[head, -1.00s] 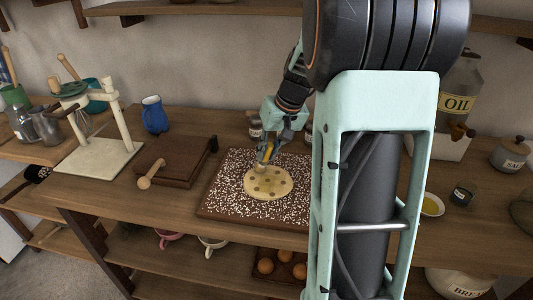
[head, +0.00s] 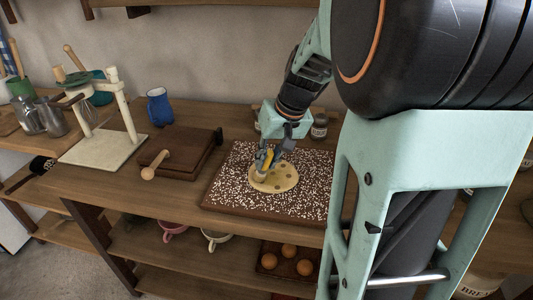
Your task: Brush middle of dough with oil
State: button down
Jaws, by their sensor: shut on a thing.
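The dough (head: 286,180) is a flat, pale yellow round with several darker spots on top. It lies on a brown board (head: 226,199) sprinkled with white flour. My gripper (head: 265,159) is over the left part of the dough, pointing down. It is shut on a small, partly hidden tool, which I take to be the brush (head: 261,172). The tool's lower end is at or just above the dough's left side; I cannot tell whether it touches. The oil jug and the small bowl of yellow liquid are hidden behind my arm.
A dark wooden press with a round-ended handle (head: 177,152) stands left of the board. Behind it is a blue jug (head: 159,106); farther left is a cream stand (head: 104,142). A small jar (head: 319,126) stands behind the board. Eggs (head: 289,251) sit on the shelf below.

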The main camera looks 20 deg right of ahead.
jog(key=shift+s+a, duration=0.3)
jog(key=shift+s, duration=0.1)
jog(key=shift+w, duration=0.1)
jog(key=shift+w+d+p, duration=0.15)
jog(key=shift+w+d, duration=0.6)
jog(key=shift+w, duration=0.25)
jog(key=shift+w+d+p, duration=0.2)
jog(key=shift+w+d, duration=0.6)
jog(key=shift+w, duration=0.2)
jog(key=shift+w+d+p, duration=0.15)
jog(key=shift+w+d, duration=0.6)
jog(key=shift+w, duration=0.25)
jog(key=shift+r, duration=0.1)
notch_tip(320, 180, up, 6)
jog(key=p, duration=0.4)
notch_tip(320, 180, up, 3)
jog(key=shift+p, duration=1.25)
